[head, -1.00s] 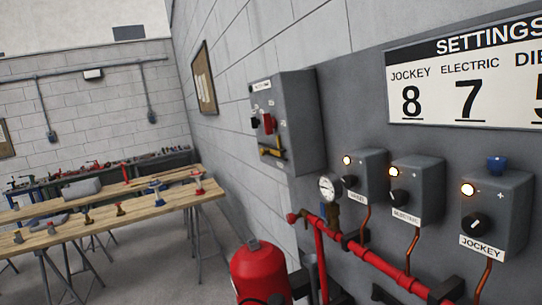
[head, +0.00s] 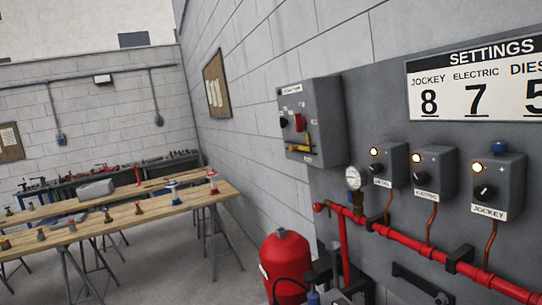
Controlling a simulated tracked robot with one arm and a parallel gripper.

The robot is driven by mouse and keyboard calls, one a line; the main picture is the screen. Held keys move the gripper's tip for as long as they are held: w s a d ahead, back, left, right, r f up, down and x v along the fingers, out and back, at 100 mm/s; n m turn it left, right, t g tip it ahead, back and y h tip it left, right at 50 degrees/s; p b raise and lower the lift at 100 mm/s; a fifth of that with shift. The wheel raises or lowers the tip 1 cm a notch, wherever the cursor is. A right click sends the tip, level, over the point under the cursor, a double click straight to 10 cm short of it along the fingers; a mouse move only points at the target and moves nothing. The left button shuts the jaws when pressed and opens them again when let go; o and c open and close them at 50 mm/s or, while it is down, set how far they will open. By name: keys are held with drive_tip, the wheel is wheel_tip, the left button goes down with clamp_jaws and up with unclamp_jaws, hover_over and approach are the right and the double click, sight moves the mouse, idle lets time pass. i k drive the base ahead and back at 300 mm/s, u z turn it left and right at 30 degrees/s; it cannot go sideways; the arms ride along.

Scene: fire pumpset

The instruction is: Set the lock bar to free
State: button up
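The grey controller box (head: 313,120) hangs on the wall right of centre in the head view. Low on its front is a yellow bar (head: 298,145), which looks like the lock bar; its exact setting is too small to tell. Just above it is a red handle (head: 299,122), and a black knob (head: 283,122) sits to its left. Small labels on the box are not legible.
Jockey, electric and diesel boxes (head: 498,186) with lit lamps stand right, under a settings board (head: 478,88). A red pipe (head: 410,243) with a gauge (head: 354,178) runs below. A red tank (head: 287,265) stands under the controller box. Wooden trestle tables (head: 120,216) fill the left; grey floor lies between.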

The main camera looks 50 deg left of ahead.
sight(307, 148)
drive_tip(key=k, duration=0.75)
drive_tip(key=u, duration=0.65)
drive_tip(key=i, duration=0.85)
drive_tip(key=u, duration=0.95)
drive_tip(key=i, duration=2.2)
drive_tip(key=z, duration=0.6)
